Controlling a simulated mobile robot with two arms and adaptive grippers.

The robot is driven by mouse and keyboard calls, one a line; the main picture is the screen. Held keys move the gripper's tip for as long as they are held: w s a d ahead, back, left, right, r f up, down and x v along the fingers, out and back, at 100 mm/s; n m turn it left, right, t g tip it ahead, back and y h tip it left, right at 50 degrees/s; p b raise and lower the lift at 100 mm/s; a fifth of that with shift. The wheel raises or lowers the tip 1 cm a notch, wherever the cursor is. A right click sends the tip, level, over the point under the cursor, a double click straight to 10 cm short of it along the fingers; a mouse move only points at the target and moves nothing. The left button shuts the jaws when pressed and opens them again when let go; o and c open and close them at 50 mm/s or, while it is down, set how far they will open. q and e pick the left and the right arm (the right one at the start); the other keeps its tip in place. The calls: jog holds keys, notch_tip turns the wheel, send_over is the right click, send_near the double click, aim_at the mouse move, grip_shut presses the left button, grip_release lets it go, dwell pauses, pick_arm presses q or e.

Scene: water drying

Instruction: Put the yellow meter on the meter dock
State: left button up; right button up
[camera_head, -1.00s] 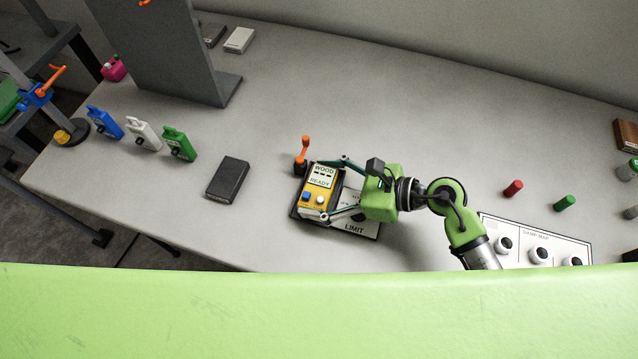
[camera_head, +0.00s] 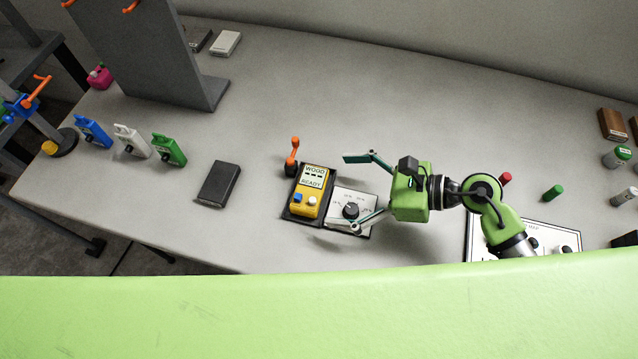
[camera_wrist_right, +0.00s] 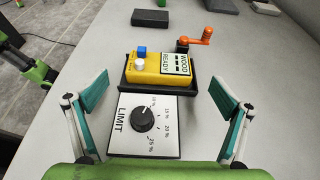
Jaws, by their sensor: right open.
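The yellow meter (camera_head: 311,190) lies face up on the dark meter dock (camera_head: 289,214), its display reading WOOD and READY. In the right wrist view the yellow meter (camera_wrist_right: 160,66) rests on the dock's black tray (camera_wrist_right: 202,91), apart from my fingers. A white LIMIT panel (camera_head: 352,208) with a black knob (camera_wrist_right: 144,118) adjoins the tray. My right gripper (camera_head: 354,192) is open and empty, its fingers spread to either side of the LIMIT panel and clear of the meter. My left gripper is not in view.
An orange-handled crank (camera_head: 292,154) stands beside the dock. A dark box (camera_head: 219,184) lies to its left, with green (camera_head: 169,149), white (camera_head: 133,141) and blue (camera_head: 94,131) devices beyond. A grey upright panel (camera_head: 150,50) stands behind. The table's middle back is clear.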

jog(key=v, duration=0.5)
jog(key=shift+a, duration=0.1)
dwell(0.4)
